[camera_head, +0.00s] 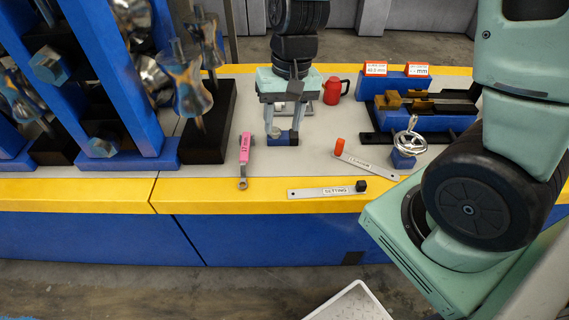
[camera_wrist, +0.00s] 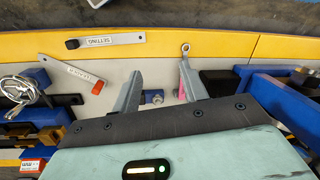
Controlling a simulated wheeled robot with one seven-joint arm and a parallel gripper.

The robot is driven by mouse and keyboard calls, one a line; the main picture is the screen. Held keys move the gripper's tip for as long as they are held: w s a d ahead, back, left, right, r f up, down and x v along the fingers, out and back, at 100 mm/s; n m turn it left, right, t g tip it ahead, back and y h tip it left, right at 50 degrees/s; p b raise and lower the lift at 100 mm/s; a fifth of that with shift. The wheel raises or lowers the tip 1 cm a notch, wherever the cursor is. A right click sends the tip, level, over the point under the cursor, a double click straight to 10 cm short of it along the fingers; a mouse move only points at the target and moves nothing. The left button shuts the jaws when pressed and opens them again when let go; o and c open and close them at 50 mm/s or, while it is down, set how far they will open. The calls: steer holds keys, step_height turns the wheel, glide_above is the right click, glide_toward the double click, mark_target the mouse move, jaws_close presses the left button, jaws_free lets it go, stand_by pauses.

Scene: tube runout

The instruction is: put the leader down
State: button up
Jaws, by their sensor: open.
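My gripper (camera_head: 283,130) hangs fingers-down over the grey bench top, open, with nothing held between its fingers. It also shows in the wrist view (camera_wrist: 160,72). A small blue block with a grey round part (camera_wrist: 152,97) is between and beyond the fingers in that view; in the head view its blue base (camera_head: 284,139) is at the fingertips. I cannot tell whether they touch. A flat grey bar with an orange end (camera_head: 365,161) lies right of the gripper, its label too small to read surely; I cannot tell whether it is the leader. It also shows in the wrist view (camera_wrist: 72,73).
A bar marked SETTING (camera_head: 325,191) with a black end lies on the yellow front edge. A pink-handled ring tool (camera_head: 245,155) lies left of the gripper. A handwheel (camera_head: 409,143), a red can (camera_head: 335,91) and a blue-black fixture (camera_head: 425,115) stand right. Blue racks (camera_head: 118,70) crowd the left.

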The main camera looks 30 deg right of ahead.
steer(key=s+a+r+n, duration=0.3)
steer(key=s+a+n, duration=0.2)
steer(key=s, duration=0.3)
steer(key=s+a+r+n+h, duration=0.1)
steer(key=s+a+r+n, duration=0.2)
steer(key=s+a+n, duration=0.3)
steer(key=shift+s, duration=1.05)
steer(key=shift+o, duration=0.5)
steer(key=shift+w+a, duration=0.1)
steer(key=shift+w, duration=0.05)
